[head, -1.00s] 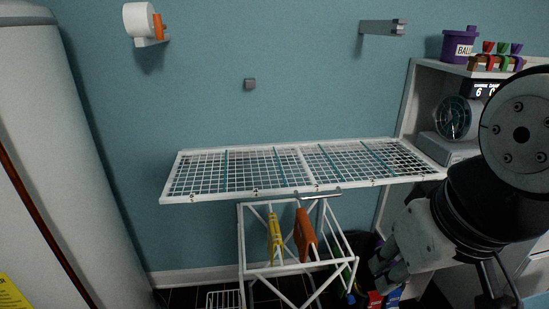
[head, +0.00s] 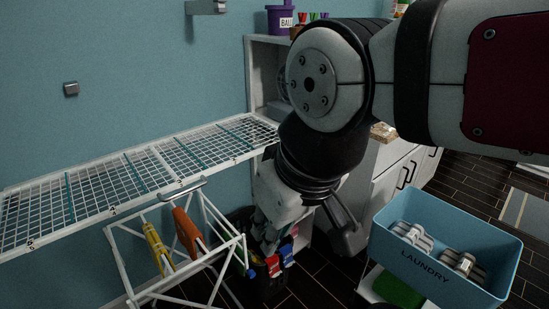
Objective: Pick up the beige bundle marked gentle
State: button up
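No bundle with a readable "gentle" mark shows. A small beige item (head: 383,132) lies on the cabinet top, partly hidden behind my arm; I cannot tell whether it is the bundle. The blue LAUNDRY basket (head: 418,268) at the lower right holds two striped light and dark items, one on the left (head: 411,236) and one on the right (head: 464,266); any marks on them are too small to read.
A white drying rack (head: 110,215) fills the left, with yellow (head: 157,249) and orange (head: 188,234) hanging items below. A dark bin (head: 268,288) with colourful packets stands beneath my gripper. White cabinets (head: 398,180) stand behind my arm. Dark floor (head: 470,185) is open at the right.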

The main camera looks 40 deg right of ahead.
aim_at(466, 264)
jog(key=z, duration=2.4)
